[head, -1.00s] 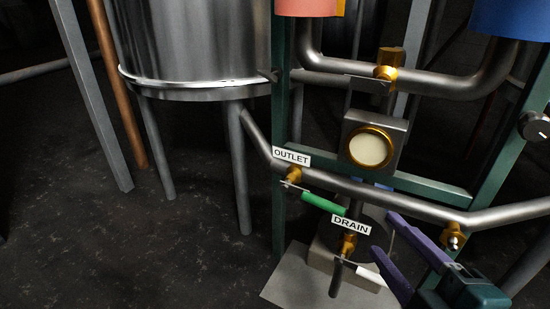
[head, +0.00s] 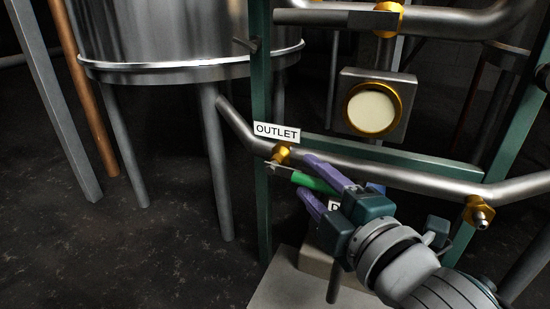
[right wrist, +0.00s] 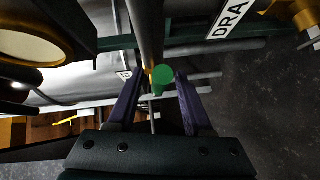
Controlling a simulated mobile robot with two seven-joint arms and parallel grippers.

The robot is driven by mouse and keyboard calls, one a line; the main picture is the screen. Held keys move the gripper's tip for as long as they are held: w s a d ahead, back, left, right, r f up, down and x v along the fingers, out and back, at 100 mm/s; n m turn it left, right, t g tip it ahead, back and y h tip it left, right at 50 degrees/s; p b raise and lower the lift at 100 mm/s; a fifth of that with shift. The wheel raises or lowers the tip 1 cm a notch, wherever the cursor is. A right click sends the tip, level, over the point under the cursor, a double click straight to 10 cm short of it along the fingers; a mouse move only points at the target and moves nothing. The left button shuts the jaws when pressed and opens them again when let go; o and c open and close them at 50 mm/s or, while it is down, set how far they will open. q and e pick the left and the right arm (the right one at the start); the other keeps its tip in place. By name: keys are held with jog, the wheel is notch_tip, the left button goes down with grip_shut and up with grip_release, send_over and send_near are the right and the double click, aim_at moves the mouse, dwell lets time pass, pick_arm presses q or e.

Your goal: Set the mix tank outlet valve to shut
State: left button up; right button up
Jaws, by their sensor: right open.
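The outlet valve (head: 281,153) is a brass body on the pipe below the OUTLET label (head: 277,132). Its green-gripped lever (head: 312,183) slopes down to the right, roughly along the pipe. My right gripper (head: 313,183) is open, with its purple fingers on either side of the green grip. In the right wrist view the green grip (right wrist: 162,77) shows end-on between the fingertips (right wrist: 158,88); I cannot tell whether they touch it. The mix tank (head: 170,40) is the steel vessel at the upper left. My left gripper is not in view.
The outlet pipe (head: 400,178) runs close above my fingers. The DRAIN label (right wrist: 231,18) and its valve are mostly hidden by my arm in the head view. A gauge (head: 374,108) and green frame post (head: 262,220) stand nearby. The floor at left is clear.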

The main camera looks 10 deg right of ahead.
jog(key=shift+c, duration=0.2)
grip_shut()
dwell(1.3)
